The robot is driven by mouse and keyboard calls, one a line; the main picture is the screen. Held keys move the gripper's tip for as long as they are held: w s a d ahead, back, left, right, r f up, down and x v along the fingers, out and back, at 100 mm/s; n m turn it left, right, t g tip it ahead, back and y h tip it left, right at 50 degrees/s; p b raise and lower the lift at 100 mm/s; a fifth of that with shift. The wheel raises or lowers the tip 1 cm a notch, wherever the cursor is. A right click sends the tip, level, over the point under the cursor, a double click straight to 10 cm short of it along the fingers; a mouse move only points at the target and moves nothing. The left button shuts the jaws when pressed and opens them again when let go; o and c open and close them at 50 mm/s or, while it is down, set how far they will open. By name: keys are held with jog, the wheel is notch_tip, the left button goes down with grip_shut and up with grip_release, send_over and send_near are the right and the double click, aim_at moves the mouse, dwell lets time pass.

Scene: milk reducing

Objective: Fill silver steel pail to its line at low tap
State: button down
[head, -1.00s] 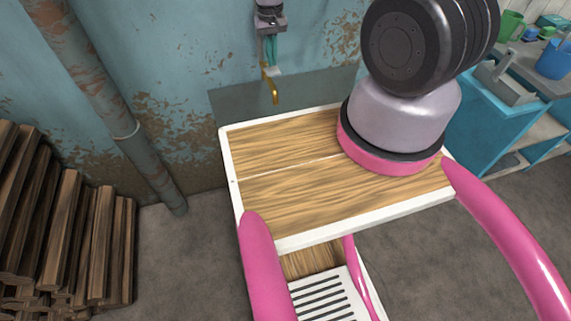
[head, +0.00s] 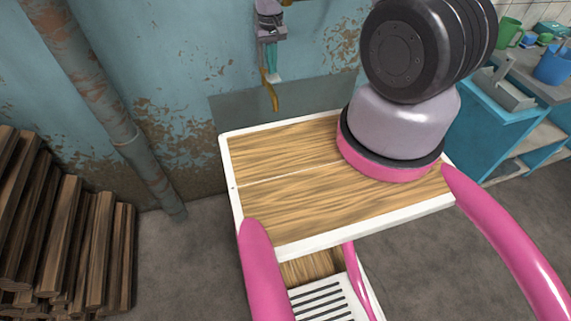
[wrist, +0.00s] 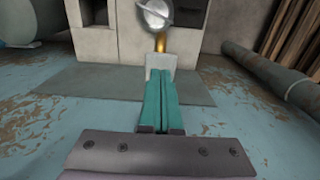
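The silver pail (wrist: 153,14) shows at the top of the wrist view, seen from above, partly cut off by the frame edge. A brass tap (head: 270,92) hangs in front of the blue wall in the head view; a brass part (wrist: 160,42) also shows in the wrist view, between the pail and my fingertips. My gripper (head: 271,66) has teal fingers, close together, pointing down just above the tap. In the wrist view, a pale block (wrist: 161,62) sits at the fingertips. I cannot tell whether they touch or grip it. The pail's line and water level are not visible.
My wooden tray top (head: 300,185) and pink parts fill the middle. A wood stack (head: 60,240) and a wall pipe (head: 125,140) stand at left. A blue counter (head: 490,120) stands at right. A pale block structure (wrist: 110,45) is near the pail.

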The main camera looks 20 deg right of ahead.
aim_at(273, 77)
jog(key=shift+f, duration=1.8)
jog(key=shift+r, duration=0.2)
dwell(2.4)
jog(key=shift+r, duration=4)
